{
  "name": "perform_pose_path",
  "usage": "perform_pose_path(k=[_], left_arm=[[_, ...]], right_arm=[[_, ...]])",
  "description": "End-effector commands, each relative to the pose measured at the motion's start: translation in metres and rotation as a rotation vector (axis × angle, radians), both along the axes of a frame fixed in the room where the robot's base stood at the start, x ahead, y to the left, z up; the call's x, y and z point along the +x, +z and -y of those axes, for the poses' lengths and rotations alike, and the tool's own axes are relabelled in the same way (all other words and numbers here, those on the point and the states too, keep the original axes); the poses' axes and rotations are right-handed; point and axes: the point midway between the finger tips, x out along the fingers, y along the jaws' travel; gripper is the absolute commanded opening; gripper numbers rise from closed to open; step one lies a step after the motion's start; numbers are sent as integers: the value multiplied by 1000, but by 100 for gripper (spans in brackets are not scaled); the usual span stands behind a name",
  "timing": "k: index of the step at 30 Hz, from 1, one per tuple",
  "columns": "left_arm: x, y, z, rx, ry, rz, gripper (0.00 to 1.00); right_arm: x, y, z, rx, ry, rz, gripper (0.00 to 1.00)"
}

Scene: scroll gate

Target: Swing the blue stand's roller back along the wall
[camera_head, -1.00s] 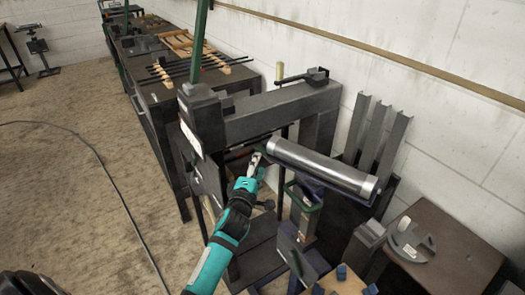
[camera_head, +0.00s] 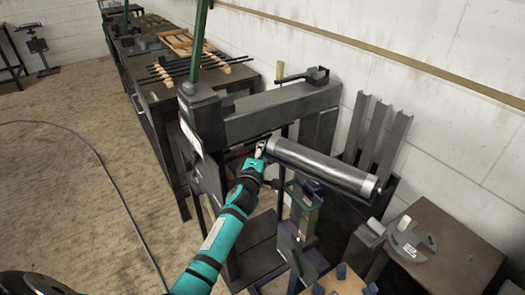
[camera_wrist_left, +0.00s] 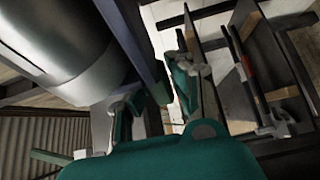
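The silver roller (camera_head: 320,166) lies on the blue stand (camera_head: 377,191), whose blue frame shows only in part beneath it. Its near-left end is by the dark press frame and its other end points right, toward the wall. My left gripper (camera_head: 261,150) is at the roller's left end. In the left wrist view the roller (camera_wrist_left: 65,45) fills the upper left, with a blue bar (camera_wrist_left: 132,40) beside it. The left gripper's fingers (camera_wrist_left: 155,95) are apart, with the bar between them and a gap toward the right finger. The right gripper is out of view.
The dark press frame (camera_head: 270,112) stands behind and left of the roller. Grey angle profiles (camera_head: 375,140) lean at the wall. A brown table (camera_head: 450,245) is at the right, and a dark workbench (camera_head: 165,90) at the back. The floor at left is open, with a cable.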

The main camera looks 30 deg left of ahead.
Motion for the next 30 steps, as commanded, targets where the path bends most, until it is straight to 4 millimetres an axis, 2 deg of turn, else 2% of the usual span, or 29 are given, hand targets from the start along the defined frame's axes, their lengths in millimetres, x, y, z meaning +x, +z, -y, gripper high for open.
perform_pose_path(k=[1,4,17,27,30], left_arm=[[0,0,0,0,0,0,11],[0,0,0,0,0,0,0],[3,1,1,2,-17,-1,0],[44,5,15,9,-239,-1,0],[55,2,22,6,-306,2,0]], right_arm=[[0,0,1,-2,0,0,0],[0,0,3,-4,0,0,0],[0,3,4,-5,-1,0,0],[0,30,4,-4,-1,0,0],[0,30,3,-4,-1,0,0]])
